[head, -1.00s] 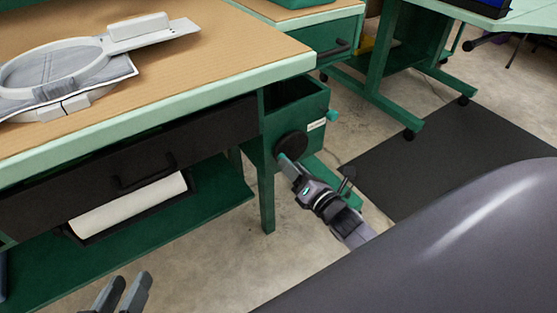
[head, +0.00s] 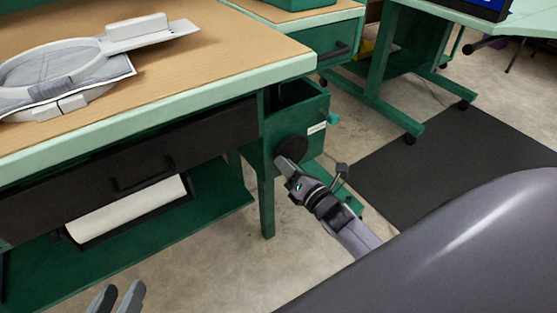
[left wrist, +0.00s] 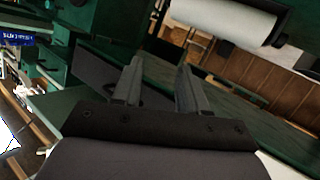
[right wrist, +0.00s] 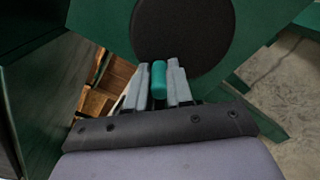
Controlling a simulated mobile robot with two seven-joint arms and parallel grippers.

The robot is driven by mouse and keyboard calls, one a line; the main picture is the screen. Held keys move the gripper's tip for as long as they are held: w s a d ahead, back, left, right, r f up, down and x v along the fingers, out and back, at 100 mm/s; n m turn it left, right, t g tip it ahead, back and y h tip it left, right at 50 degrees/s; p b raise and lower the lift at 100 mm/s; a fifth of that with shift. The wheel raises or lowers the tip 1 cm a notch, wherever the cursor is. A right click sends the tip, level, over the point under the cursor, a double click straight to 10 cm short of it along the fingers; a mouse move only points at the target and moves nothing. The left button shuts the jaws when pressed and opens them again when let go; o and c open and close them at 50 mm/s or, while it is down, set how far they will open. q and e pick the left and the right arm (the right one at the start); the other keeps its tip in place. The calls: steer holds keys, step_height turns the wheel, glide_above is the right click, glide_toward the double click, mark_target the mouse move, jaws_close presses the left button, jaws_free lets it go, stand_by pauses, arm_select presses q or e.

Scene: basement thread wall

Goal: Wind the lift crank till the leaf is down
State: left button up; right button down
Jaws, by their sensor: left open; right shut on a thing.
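The crank is a round black disc (head: 291,148) on the side of a green housing under the table's right end. In the right wrist view the disc (right wrist: 182,35) fills the top, with a teal handle (right wrist: 159,80) standing off its lower part. My right gripper (head: 282,163) is shut on that handle at the disc's lower left; its fingers (right wrist: 159,82) lie on both sides of the handle. My left gripper (head: 118,296) is open and empty, low in front of the table; its parted fingers show in the left wrist view (left wrist: 157,85). I cannot tell which part is the leaf.
A tan tabletop (head: 190,70) with a pale green edge carries a grey hoop frame (head: 60,75). Below are a black drawer (head: 130,165) and a shelf with a white roll (head: 128,208). A teal knob (head: 333,119) juts from the housing. A dark mat (head: 440,165) lies at right.

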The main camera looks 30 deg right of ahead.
mark_target(300, 159)
steer(key=d+f+b, duration=0.1)
steer(key=f+b, duration=0.1)
steer(key=d+f+b, duration=0.1)
steer(key=f, duration=0.1)
steer(key=shift+w+d, duration=0.1)
steer(key=shift+d, duration=0.2)
steer(key=shift+w+d+r+b, duration=0.15)
steer(key=shift+d+b, duration=0.1)
steer(key=shift+d, duration=0.75)
steer(key=shift+w+d+r+b, duration=0.1)
steer(key=shift+d+b, duration=0.15)
steer(key=shift+d, duration=0.7)
